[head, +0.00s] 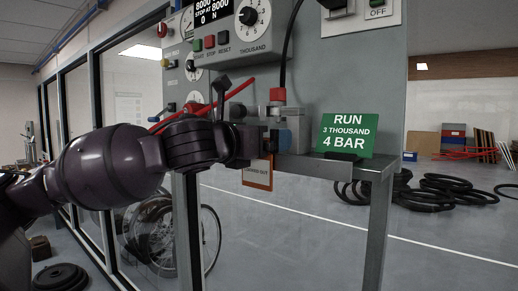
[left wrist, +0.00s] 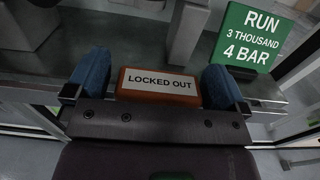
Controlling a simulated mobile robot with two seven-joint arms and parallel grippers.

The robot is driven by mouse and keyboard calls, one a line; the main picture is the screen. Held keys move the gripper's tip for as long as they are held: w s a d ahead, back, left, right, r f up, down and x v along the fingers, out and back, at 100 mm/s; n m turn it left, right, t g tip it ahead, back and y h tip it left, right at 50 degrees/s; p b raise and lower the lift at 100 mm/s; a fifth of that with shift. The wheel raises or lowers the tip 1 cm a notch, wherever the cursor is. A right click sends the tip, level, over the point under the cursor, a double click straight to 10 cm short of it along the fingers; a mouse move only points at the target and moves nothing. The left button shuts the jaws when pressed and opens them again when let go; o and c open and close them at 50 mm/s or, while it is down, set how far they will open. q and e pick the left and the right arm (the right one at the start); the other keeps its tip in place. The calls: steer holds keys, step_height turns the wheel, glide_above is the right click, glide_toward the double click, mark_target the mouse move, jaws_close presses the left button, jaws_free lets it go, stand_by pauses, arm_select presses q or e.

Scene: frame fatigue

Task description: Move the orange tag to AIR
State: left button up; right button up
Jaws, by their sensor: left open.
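The orange tag (head: 258,174), with a white "LOCKED OUT" face, hangs at the shelf's front edge in the head view. In the left wrist view the tag (left wrist: 158,86) sits between the two blue fingertips, with gaps on both sides. My left gripper (head: 280,140) is open around the tag; it also shows in the left wrist view (left wrist: 154,80). The gripper hides how the tag is hung. I cannot read any AIR label. My right gripper is not in view.
A green sign (head: 347,136) reading "RUN 3 THOUSAND 4 BAR" stands on the grey shelf (head: 340,162) to the right. Above is a control box (head: 232,38) with knobs and buttons. A red lever (head: 238,90) runs behind my arm. Floor at right is open before black tyres (head: 440,195).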

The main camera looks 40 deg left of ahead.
arm_select(q)
steer(key=shift+w+d, duration=0.1)
steer(key=shift+w, duration=0.45)
steer(key=shift+c, duration=0.5)
steer(key=c, duration=0.7)
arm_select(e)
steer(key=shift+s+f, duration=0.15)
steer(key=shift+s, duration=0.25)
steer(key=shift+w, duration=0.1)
arm_select(q)
steer(key=shift+r, duration=0.5)
steer(key=shift+r+p, duration=1.8)
steer(key=shift+r, duration=7.7)
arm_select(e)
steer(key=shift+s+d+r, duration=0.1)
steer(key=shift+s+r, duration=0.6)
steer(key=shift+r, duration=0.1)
